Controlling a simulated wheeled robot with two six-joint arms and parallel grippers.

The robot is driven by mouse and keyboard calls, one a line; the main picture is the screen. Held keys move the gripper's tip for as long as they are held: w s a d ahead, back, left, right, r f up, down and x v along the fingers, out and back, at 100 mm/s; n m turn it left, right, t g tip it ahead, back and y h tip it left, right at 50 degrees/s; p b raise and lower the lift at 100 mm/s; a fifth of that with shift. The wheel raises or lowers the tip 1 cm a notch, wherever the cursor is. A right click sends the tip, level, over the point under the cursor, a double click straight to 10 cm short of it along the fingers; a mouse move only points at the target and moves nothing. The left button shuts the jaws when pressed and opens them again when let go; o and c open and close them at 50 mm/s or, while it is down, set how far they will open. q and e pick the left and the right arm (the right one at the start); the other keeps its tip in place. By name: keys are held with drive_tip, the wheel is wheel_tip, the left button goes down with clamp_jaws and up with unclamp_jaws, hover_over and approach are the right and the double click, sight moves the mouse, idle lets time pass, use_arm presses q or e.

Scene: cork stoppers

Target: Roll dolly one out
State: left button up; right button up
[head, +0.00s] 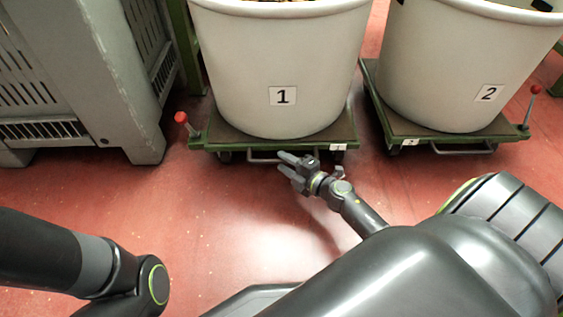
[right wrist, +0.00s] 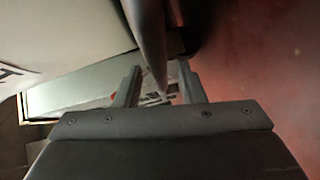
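Dolly one (head: 345,140) is a green low platform carrying a big white tub (head: 240,60) labelled 1. A grey bar handle (head: 262,159) hangs below its front edge. A red-knobbed lever (head: 181,118) stands at its left front corner. My right gripper (head: 283,164) is at the dolly's front, by the right part of the handle. In the right wrist view its fingers (right wrist: 160,80) are apart, with a grey bar (right wrist: 150,40) reaching down between them; I cannot tell whether they touch it. My left arm shows at the lower left, its gripper out of view.
Dolly two (head: 440,140) with tub 2 (head: 455,60) stands close on the right, its red-knobbed lever (head: 535,90) at its right corner. A grey slatted crate (head: 75,70) stands left of dolly one. The red floor (head: 220,215) in front is clear.

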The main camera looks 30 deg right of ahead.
drive_tip(key=shift+x, duration=1)
clamp_jaws()
